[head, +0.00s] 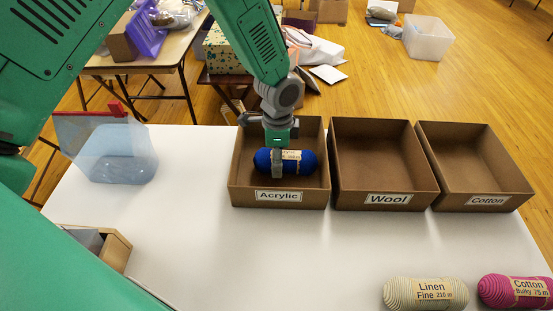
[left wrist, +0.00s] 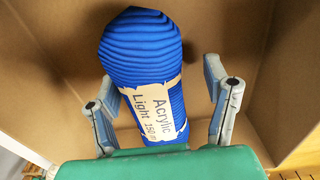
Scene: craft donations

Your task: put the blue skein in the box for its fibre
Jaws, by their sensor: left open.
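The blue skein (head: 308,162) is in the cardboard box labelled Acrylic (head: 241,180). In the left wrist view the skein (left wrist: 140,50) has a paper band that reads "Acrylic Light". My left gripper (head: 277,170) reaches down into this box at the skein. It is open, with one finger on each side of the skein in the left wrist view; whether either finger touches it I cannot tell. The box labelled Wool (head: 385,185) and the box labelled Cotton (head: 480,190) stand to the right and look empty. My right gripper is not in view.
A cream Linen skein (head: 425,293) and a magenta Cotton skein (head: 515,291) lie at the front right of the white table (head: 240,255). A clear bluish bin (head: 118,160) stands at left, a small brown-edged box (head: 116,250) at front left. The table's middle is clear.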

